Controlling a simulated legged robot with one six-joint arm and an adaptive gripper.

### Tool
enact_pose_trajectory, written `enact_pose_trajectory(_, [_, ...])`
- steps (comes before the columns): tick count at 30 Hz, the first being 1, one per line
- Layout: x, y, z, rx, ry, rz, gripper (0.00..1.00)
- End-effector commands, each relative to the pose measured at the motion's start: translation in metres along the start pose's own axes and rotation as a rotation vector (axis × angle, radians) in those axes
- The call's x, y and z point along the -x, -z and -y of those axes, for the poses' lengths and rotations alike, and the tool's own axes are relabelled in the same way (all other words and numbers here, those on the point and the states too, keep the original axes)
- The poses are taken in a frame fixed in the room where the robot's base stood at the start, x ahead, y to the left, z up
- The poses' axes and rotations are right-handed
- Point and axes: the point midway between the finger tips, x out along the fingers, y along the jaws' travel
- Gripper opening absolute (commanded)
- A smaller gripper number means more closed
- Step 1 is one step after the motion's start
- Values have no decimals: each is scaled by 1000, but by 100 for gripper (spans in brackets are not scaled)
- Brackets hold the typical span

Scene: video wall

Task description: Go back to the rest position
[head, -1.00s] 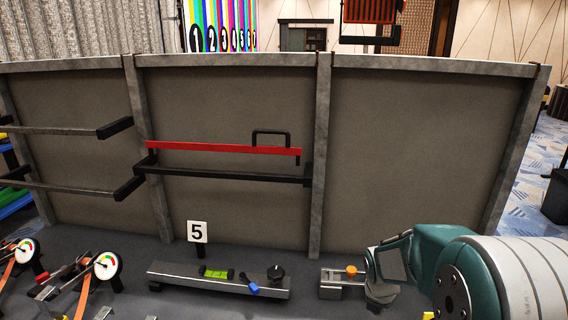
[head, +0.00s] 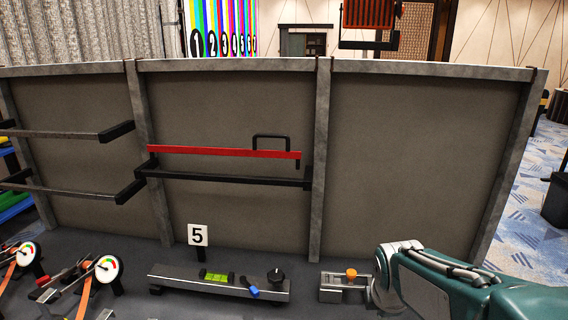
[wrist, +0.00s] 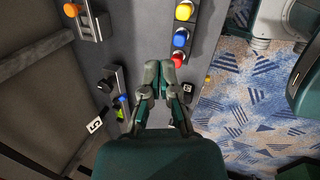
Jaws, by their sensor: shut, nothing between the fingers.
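In the wrist view my gripper (wrist: 158,72) shows with its two teal fingers together at the tips and nothing between them. It hangs above the dark bench, close to the edge over the blue patterned carpet. In the head view my teal arm fills the lower right corner, and the gripper's fingers cannot be made out there.
In the head view, a bar with a green level (head: 214,276), blue lever (head: 253,292) and black knob (head: 275,275) stands near the sign 5 (head: 198,236). An orange button (head: 351,273) is beside my arm. Yellow, blue and red buttons (wrist: 180,39) line the bench. A framed panel (head: 420,160) rises behind.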

Motion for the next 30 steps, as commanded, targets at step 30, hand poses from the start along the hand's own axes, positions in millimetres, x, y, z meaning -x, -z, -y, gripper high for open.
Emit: enact_pose_trajectory(30, [113,26,120,-1557,-55,-223,0])
